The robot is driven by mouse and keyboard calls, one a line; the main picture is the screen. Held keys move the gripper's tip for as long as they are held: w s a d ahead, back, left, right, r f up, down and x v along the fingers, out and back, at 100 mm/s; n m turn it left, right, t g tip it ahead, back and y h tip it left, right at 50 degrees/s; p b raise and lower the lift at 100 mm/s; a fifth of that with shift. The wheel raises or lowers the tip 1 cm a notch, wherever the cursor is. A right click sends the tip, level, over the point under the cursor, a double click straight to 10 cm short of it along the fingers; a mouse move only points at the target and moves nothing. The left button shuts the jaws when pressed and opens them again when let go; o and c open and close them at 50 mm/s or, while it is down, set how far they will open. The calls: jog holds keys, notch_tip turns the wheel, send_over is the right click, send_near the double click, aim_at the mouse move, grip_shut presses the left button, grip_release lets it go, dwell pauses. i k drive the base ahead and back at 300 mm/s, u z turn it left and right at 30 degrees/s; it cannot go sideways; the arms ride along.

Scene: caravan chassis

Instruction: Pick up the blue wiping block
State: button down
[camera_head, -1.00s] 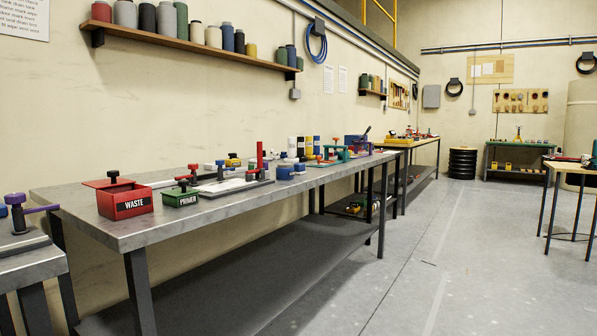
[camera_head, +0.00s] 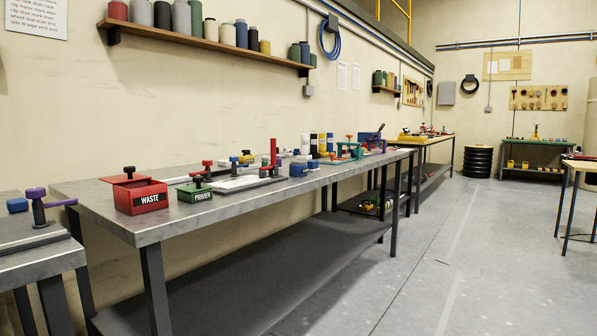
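A small blue block (camera_head: 17,205) shows at the far left, at the back of the left bench (camera_head: 45,262), beside a dark post with a purple lever (camera_head: 38,207). Other blue pieces (camera_head: 298,169) sit mid-way along the long bench and look rounded. At this distance I cannot tell for certain which is the wiping block. My gripper is not in view.
The long grey bench (camera_head: 130,226) carries a red WASTE bin (camera_head: 140,198), a green PRIMER box (camera_head: 195,193) and several fixtures. A narrow gap separates it from the left bench. The floor (camera_head: 450,270) at right is clear. Dark legs and a low shelf stand under the bench.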

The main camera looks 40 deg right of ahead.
aim_at(312, 164)
jog(key=z, duration=0.6)
jog(key=i, duration=0.5)
jog(key=z, duration=0.85)
jog(key=i, duration=1.3)
jog(key=u, duration=0.55)
